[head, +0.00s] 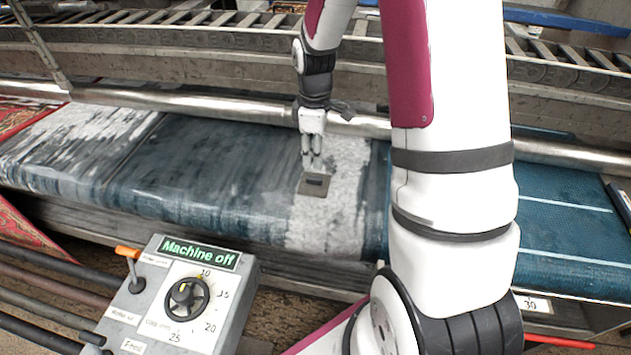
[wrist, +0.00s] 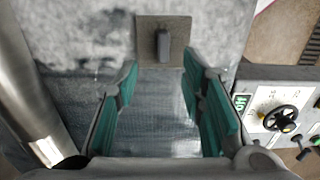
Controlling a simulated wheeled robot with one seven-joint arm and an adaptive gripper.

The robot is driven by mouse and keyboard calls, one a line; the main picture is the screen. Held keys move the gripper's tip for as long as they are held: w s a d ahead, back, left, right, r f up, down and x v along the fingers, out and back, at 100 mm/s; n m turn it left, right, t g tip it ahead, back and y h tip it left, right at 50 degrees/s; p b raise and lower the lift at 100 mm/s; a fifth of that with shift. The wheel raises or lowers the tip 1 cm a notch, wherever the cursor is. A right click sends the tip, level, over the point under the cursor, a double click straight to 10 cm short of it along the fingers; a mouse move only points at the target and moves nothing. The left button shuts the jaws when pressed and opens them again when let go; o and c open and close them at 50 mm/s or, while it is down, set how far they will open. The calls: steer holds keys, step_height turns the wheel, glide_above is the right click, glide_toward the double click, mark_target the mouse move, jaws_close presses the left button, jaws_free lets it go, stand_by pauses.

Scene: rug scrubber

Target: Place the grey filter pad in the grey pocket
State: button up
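A flat grey-brown square pad with a dark upright grip, which looks like the grey filter pad (head: 306,187), lies on the wet belt in the head view. In the wrist view the pad (wrist: 147,28) is at the top centre, just beyond my fingertips. My gripper (head: 312,167) points down close over the pad. In the wrist view my gripper (wrist: 160,75) has its teal fingers spread apart with nothing between them. The dark grip lies ahead of the gap between them. I cannot make out a grey pocket in either view.
The blue belt (head: 205,165) has whitish foamy patches. A steel roller bar (head: 230,106) runs behind it. A control box (head: 205,300) reading "Machine off" stands in front at left, with a dial (head: 186,297) and an orange-topped lever (head: 129,252). Red patterned rug (head: 25,235) shows at far left.

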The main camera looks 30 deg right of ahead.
mark_target(314, 177)
steer(key=shift+s+a+f+p, duration=0.1)
steer(key=shift+f+p, duration=0.15)
steer(key=shift+f, duration=1.65)
steer(key=shift+s+a+f+p, duration=0.1)
steer(key=shift+f+p, duration=0.15)
steer(key=shift+f, duration=1.6)
steer(key=shift+c, duration=0.6)
jaws_close()
